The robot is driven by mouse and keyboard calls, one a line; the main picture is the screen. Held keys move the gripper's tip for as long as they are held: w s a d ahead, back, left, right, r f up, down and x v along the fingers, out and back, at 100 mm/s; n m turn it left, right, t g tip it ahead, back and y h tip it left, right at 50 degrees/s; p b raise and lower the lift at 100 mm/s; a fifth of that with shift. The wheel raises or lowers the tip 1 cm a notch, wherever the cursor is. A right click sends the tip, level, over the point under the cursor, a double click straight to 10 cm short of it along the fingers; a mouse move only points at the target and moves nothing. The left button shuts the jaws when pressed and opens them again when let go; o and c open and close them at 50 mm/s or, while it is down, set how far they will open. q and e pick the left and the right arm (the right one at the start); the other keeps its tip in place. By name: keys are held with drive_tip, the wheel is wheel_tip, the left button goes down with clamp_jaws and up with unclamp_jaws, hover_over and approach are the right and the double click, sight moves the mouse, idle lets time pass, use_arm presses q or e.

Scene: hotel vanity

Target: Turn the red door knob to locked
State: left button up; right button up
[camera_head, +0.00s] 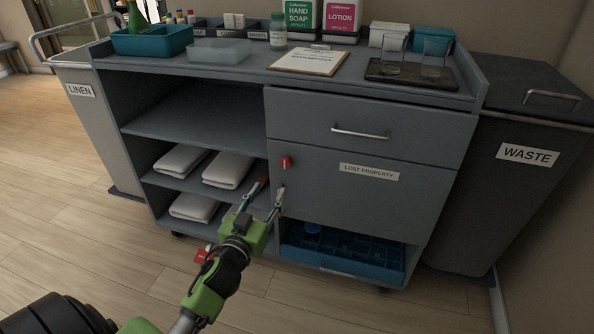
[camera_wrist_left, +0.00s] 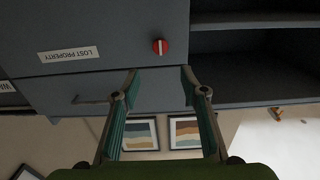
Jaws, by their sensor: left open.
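The red door knob (camera_head: 285,162) is on the upper left of the grey door labelled LOST PROPERTY (camera_head: 385,205), below the drawer. In the left wrist view, which is upside down, the knob (camera_wrist_left: 160,47) is round, with a pale line running up and down across it. My left gripper (camera_head: 270,190) is open and empty, a little below the knob in the head view. In the wrist view its fingertips (camera_wrist_left: 160,73) are spread, with the knob beyond them and roughly centred between them. They look apart from the knob. My right gripper is out of view.
Open shelves with folded towels (camera_head: 228,168) are left of the door. A drawer handle (camera_head: 360,132) is above it, and a blue tray (camera_head: 342,252) sits below. A linen bin (camera_head: 110,130) and a waste bin (camera_head: 520,190) flank the cart. A clipboard (camera_head: 310,60) lies on top.

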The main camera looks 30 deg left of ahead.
sight(285, 163)
use_arm(q)
drive_tip(key=b+x, duration=0.1)
drive_tip(key=x, duration=1.1)
drive_tip(key=shift+w+a, duration=0.1)
drive_tip(key=shift+w, duration=0.4)
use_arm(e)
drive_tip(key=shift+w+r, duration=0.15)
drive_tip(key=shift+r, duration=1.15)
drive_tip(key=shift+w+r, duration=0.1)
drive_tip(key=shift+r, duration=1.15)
use_arm(q)
drive_tip(key=c, duration=1.1)
